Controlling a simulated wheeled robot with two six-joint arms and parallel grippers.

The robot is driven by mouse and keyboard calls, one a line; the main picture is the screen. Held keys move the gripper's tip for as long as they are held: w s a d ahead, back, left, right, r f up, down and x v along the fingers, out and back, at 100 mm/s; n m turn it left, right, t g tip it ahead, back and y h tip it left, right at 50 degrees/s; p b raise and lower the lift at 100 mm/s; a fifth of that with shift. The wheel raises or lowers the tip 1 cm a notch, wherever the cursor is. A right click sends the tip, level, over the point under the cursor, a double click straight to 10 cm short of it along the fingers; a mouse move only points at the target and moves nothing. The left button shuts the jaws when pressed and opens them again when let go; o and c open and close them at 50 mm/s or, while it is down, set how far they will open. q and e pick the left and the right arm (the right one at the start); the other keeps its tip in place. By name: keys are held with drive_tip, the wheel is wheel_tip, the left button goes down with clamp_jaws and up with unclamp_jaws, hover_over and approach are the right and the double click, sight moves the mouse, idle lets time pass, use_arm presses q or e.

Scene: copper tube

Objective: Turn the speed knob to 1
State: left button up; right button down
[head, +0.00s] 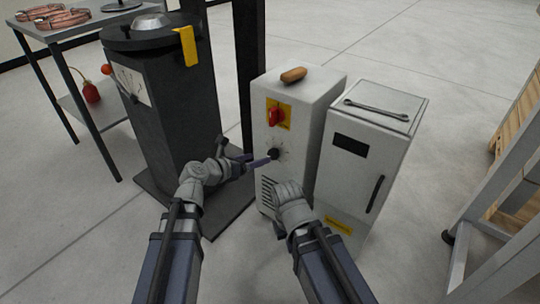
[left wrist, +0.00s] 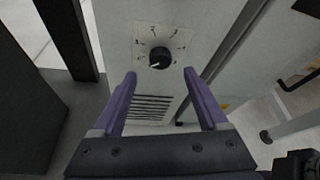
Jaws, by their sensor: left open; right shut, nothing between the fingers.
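The speed knob (head: 273,153) is a round black knob on the front of the light grey control cabinet (head: 307,105). In the left wrist view the knob (left wrist: 159,57) sits on a pale dial plate with small marks around it, too small to read surely. Its white pointer mark faces the lower left. My left gripper (head: 262,159) is open in front of the knob. In the left wrist view its purple fingers (left wrist: 160,73) stand either side of and just below the knob, apart from it. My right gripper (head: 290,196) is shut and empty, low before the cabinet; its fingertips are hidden.
A red switch (head: 275,117) on a yellow plate is above the knob. A brown-handled object (head: 293,75) lies on top. A second cabinet (head: 362,150) with a wrench (head: 376,110) stands right. A dark machine (head: 165,110) stands left. Floor behind is clear.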

sight(271, 155)
use_arm(q)
drive_tip(key=b+x, duration=0.2)
drive_tip(key=x, duration=0.5)
drive_tip(key=shift+w+d+f+b, duration=0.2)
drive_tip(key=shift+w+d+b, duration=0.05)
drive_tip(key=shift+b, duration=0.15)
drive_tip(key=shift+c, duration=0.3)
clamp_jaws()
